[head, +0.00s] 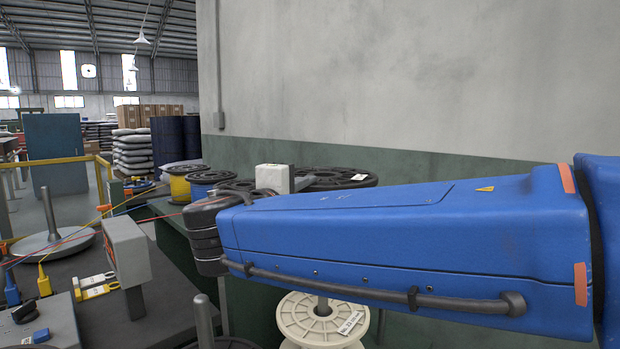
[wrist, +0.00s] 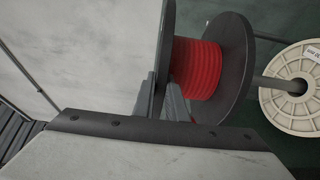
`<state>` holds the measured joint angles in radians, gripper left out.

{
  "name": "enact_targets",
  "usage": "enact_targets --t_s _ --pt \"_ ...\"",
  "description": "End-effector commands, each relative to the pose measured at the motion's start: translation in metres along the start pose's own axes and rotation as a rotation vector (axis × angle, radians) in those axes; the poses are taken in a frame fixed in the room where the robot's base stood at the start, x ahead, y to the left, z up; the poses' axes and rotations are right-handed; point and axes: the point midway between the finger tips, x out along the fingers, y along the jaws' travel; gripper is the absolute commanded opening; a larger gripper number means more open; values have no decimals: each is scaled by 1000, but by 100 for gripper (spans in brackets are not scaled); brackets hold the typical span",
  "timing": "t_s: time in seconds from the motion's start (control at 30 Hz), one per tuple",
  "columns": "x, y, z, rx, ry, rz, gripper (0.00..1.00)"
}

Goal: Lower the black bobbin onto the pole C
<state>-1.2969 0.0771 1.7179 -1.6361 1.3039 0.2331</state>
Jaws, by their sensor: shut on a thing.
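In the wrist view, the black bobbin (wrist: 238,70) has dark flanges and is wound with red wire. My gripper (wrist: 163,98) is shut on the edge of its near flange. The bobbin hangs clear, apart from the cream spool at the right. In the head view my blue arm covers the middle, and the held bobbin and fingers cannot be made out. A bare metal pole (head: 48,212) stands on a round base at the left, and another grey post (head: 203,320) stands at the bottom. I see no readable letter C, so I cannot tell which is pole C.
A cream spool (head: 322,318) sits on a pole below my arm; it also shows in the wrist view (wrist: 275,105). Yellow (head: 182,185) and blue (head: 208,184) wire spools and a white box (head: 273,178) stand behind. A grey box on a stand (head: 125,250) is at left.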

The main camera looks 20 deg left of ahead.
Motion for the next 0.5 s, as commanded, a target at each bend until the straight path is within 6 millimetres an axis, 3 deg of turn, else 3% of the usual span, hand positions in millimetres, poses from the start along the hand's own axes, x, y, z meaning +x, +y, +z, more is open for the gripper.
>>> enact_targets --t_s 0.5 --pt "0 -29 0 1 0 2 0"
